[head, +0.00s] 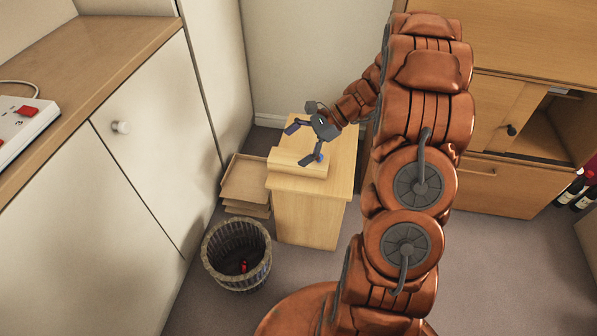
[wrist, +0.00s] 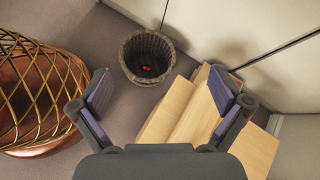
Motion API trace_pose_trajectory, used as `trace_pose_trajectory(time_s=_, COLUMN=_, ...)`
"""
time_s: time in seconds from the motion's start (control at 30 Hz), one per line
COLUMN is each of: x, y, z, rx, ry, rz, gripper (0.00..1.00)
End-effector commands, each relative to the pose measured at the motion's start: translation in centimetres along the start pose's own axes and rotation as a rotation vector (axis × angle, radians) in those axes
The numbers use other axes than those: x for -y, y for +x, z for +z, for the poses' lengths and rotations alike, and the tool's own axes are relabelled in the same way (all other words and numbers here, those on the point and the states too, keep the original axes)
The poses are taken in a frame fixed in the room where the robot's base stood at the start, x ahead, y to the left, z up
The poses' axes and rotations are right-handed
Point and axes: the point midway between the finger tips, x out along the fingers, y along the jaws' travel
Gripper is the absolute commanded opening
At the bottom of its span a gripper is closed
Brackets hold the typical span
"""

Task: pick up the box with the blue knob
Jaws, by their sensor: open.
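A light wooden box (head: 297,163) lies on top of a small wooden cabinet (head: 310,215) in the head view. A small blue spot shows at its right end, beside my lower finger; I cannot tell whether it is the knob or the finger's pad. My gripper (head: 301,146) is open and empty, with its fingers spread just above the box. In the wrist view, my gripper (wrist: 160,83) has its fingers wide apart. The wooden box (wrist: 203,117) shows below and toward the right finger, which hides part of it. No knob is clear there.
A wicker basket (head: 236,256) with a red item inside stands on the floor in front of the cabinet. Stacked wooden trays (head: 245,183) stand left of it. White cupboards (head: 150,130) line the left side. A wooden cupboard (head: 490,185) and bottles (head: 577,190) are right.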

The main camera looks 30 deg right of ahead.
Motion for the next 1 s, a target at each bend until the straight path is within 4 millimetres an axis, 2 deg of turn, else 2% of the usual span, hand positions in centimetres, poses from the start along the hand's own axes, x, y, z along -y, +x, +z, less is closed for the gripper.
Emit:
trace_pose_trajectory(time_s=0.03, x=0.4, y=0.3, z=-2.8, rx=0.017, ry=0.045, rz=-0.038, gripper=1.0)
trace_pose_trajectory(time_s=0.3, x=2.9, y=-0.3, z=-13.6, rx=0.117, ry=0.27, rz=-0.239, gripper=1.0)
trace_pose_trajectory(time_s=0.4, x=3.2, y=-0.7, z=-17.0, rx=0.151, ry=0.337, rz=-0.304, gripper=1.0)
trace_pose_trajectory(time_s=0.5, x=3.4, y=-1.0, z=-19.6, rx=0.179, ry=0.389, rz=-0.351, gripper=1.0)
trace_pose_trajectory(time_s=0.6, x=3.5, y=-1.4, z=-21.1, rx=0.195, ry=0.419, rz=-0.385, gripper=1.0)
trace_pose_trajectory(time_s=0.7, x=3.7, y=-1.5, z=-21.9, rx=0.204, ry=0.434, rz=-0.401, gripper=1.0)
trace_pose_trajectory(time_s=1.0, x=4.7, y=0.8, z=-21.8, rx=0.207, ry=0.439, rz=-0.404, gripper=1.0)
